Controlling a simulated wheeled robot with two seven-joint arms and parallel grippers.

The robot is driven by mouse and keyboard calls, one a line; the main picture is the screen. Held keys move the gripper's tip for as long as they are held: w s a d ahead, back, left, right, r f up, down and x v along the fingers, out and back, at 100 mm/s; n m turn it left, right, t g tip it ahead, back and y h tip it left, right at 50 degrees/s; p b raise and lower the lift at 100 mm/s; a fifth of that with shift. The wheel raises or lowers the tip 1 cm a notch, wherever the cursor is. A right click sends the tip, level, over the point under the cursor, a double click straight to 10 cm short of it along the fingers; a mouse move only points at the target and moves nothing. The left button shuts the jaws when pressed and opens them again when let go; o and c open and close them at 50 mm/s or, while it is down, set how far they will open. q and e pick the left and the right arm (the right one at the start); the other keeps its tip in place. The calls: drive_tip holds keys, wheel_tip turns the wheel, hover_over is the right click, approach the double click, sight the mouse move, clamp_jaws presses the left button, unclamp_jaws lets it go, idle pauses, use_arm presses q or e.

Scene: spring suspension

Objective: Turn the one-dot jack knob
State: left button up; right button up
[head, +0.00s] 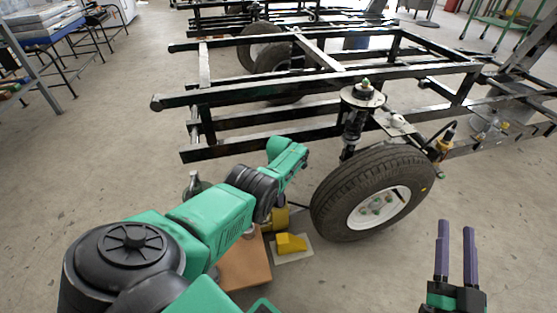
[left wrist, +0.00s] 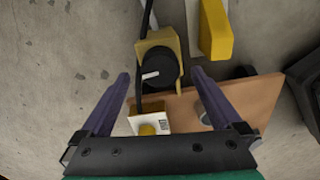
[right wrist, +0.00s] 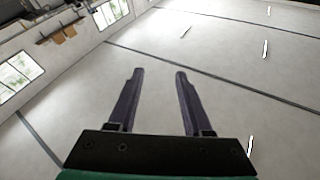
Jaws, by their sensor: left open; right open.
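A round black knob (left wrist: 157,72) with a white pointer mark sits on a yellow jack body (left wrist: 158,40) in the left wrist view. No dots can be made out on it. My left gripper (left wrist: 160,76) is open, with one finger on each side of the knob; I cannot tell whether they touch it. In the head view my left arm hides the gripper and knob; part of a yellow body (head: 280,216) shows beside the arm. My right gripper (head: 456,252) is open and empty at the lower right, away from the chassis.
A brown board (head: 247,268) and a yellow wedge (head: 291,243) on a pale plate lie on the floor. A white box (left wrist: 148,117) with a yellow button stands near the left fingers. The wheel (head: 375,195) and black chassis frame (head: 300,90) stand beyond. Floor around my right gripper is clear.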

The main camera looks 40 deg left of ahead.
use_arm(q)
drive_tip(key=shift+r+p, duration=0.75)
drive_tip(key=shift+r, duration=0.15)
use_arm(e)
drive_tip(key=s+a+f+g+h, duration=0.1)
drive_tip(key=s+f+g, duration=0.2)
drive_tip(key=f, duration=0.5)
drive_tip(key=s+f+g, duration=0.2)
drive_tip(key=s+f, duration=0.1)
drive_tip(key=f, duration=0.5)
use_arm(q)
wheel_tip(320, 180, up, 3)
drive_tip(key=p, duration=0.3)
drive_tip(key=shift+r, duration=0.15)
use_arm(e)
drive_tip(key=s+f+m+g, duration=0.1)
drive_tip(key=s+f+g, duration=0.3)
drive_tip(key=s, duration=0.3)
use_arm(q)
wheel_tip(320, 180, up, 5)
drive_tip(key=p, duration=0.5)
drive_tip(key=shift+r, duration=0.1)
use_arm(e)
drive_tip(key=shift+n+g+h, duration=0.3)
drive_tip(key=shift+n+g, duration=0.1)
drive_tip(key=shift+g, duration=0.3)
drive_tip(key=r, duration=0.5)
drive_tip(key=shift+w+r, duration=0.1)
drive_tip(key=shift+w, duration=0.2)
